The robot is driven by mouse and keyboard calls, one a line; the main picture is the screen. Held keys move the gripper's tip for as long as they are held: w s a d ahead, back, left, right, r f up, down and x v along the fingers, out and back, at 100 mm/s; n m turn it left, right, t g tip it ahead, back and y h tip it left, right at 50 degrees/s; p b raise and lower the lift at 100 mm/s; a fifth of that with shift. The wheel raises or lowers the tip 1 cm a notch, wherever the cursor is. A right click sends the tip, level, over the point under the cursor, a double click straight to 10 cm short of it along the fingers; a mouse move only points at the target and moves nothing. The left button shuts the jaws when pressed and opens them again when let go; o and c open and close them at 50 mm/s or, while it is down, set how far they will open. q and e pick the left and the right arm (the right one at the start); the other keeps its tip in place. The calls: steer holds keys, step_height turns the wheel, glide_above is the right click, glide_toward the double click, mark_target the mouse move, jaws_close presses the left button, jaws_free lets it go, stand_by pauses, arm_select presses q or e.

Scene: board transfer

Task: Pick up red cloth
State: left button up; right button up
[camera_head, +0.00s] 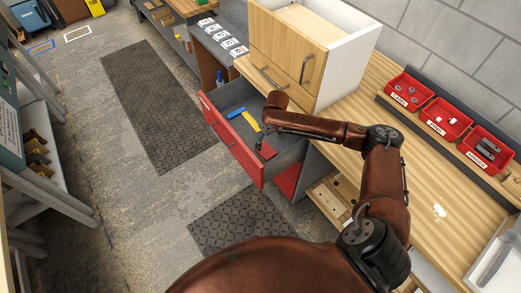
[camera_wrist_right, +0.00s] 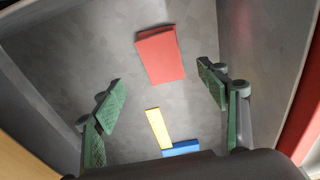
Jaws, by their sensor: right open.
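The red cloth (camera_wrist_right: 160,55) is a flat, folded rectangle lying on the grey floor of an open drawer. It shows in the head view as a small red patch (camera_head: 267,151), partly hidden by my arm. My right gripper (camera_wrist_right: 162,95) is open and empty above the drawer floor, with its green-padded fingers spread wide. In the wrist view, the cloth lies beyond the fingertips, between their lines, and the fingers appear not to touch it. In the head view, this gripper (camera_head: 260,143) reaches down into the drawer and is mostly hidden. My left gripper is not in view.
The drawer (camera_head: 232,145) has a red front and grey walls around my gripper. A yellow strip (camera_wrist_right: 158,128) and a blue strip (camera_wrist_right: 181,149) lie beside the cloth. A wooden cabinet (camera_head: 290,55) stands on the bench above. Red bins (camera_head: 445,119) line the bench's back.

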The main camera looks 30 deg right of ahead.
mark_target(265, 150)
steer(key=shift+w+d+f+b, duration=0.1)
steer(key=shift+w+f+b, duration=0.05)
steer(key=shift+f, duration=0.45)
steer(key=shift+w+f+b, duration=0.15)
steer(key=shift+f, duration=0.8)
steer(key=f+b, duration=0.1)
steer(key=f, duration=0.3)
steer(key=w+f+b, duration=0.1)
steer(key=f, duration=0.1)
steer(key=shift+a+b, duration=0.35)
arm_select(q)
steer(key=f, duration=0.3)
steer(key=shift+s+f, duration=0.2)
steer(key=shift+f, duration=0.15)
arm_select(e)
steer(key=shift+r, duration=0.15)
steer(key=shift+c, duration=0.5)
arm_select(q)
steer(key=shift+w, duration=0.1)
arm_select(e)
steer(key=c, duration=0.9)
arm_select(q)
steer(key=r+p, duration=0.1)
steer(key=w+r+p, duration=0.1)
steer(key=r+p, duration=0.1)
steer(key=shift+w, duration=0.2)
arm_select(e)
step_height(265, 150, up, 10)
